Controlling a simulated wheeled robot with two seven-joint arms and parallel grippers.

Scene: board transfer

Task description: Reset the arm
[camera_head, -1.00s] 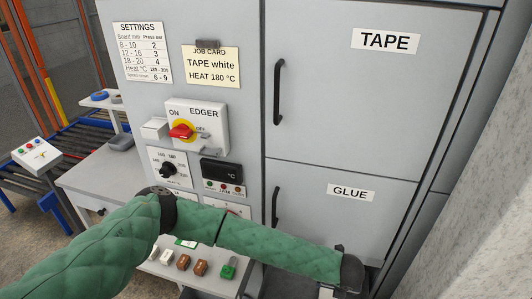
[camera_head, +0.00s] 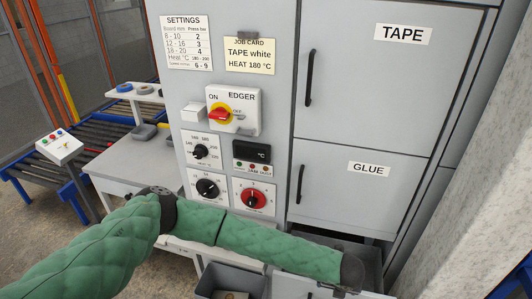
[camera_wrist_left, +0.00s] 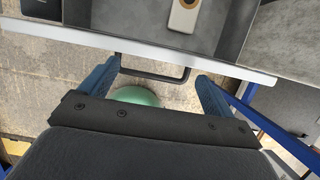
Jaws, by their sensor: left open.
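My left arm (camera_head: 278,246) in its green padded sleeve reaches across the bottom of the head view, in front of the cabinet. Its wrist end is at the lower right, where the gripper is mostly cut off. In the left wrist view my left gripper (camera_wrist_left: 160,76) is open, with two blue fingers spread apart. A dark bar handle (camera_wrist_left: 156,77) on a drawer front (camera_wrist_left: 215,66) shows between the fingertips; I cannot tell whether they touch it. My right gripper is out of view.
The grey cabinet has TAPE (camera_head: 403,34) and GLUE (camera_head: 369,169) doors, both closed. An open drawer (camera_wrist_left: 228,40) holds a white item with an orange ring (camera_wrist_left: 184,14). A grey bin (camera_head: 240,272) stands below my arm. A side table (camera_head: 125,165) and roller conveyor (camera_head: 65,165) are left.

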